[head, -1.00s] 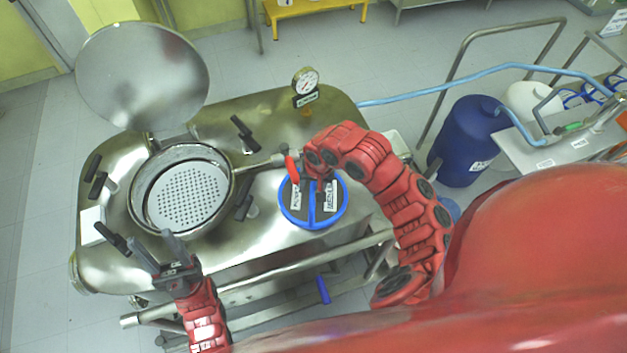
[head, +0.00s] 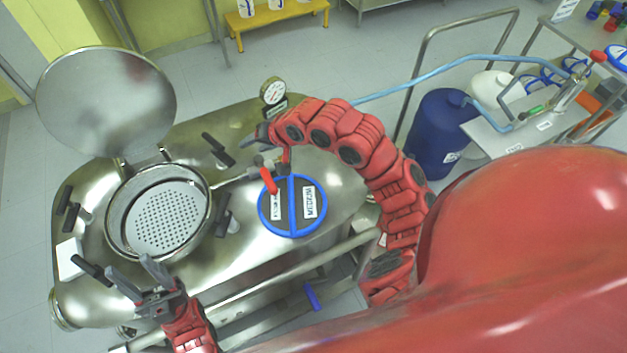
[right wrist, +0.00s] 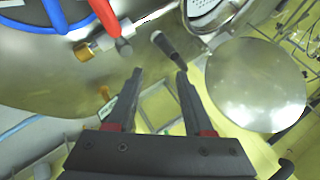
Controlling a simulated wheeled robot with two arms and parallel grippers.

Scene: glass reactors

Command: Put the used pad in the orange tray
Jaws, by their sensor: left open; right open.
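A white square piece (head: 70,258), perhaps the used pad, lies at the left edge of the steel reactor top (head: 265,240). A pale perforated disc (head: 165,218) sits inside the round open port. An orange object (head: 588,105), perhaps the tray, is partly visible at the right by the side table; its shape is unclear. My left gripper (head: 127,264) is open and empty, just right of the white piece and in front of the port. My right gripper (head: 260,137) is open above the reactor, near the gauge; its open fingers also show in the right wrist view (right wrist: 160,78).
The raised round lid (head: 105,100) stands behind the port, with several black clamp handles around it. A valve with a red handle (head: 269,181), a blue-rimmed disc (head: 292,206) and a gauge (head: 273,91) stand on the reactor. A blue drum (head: 440,135) and metal rail are right.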

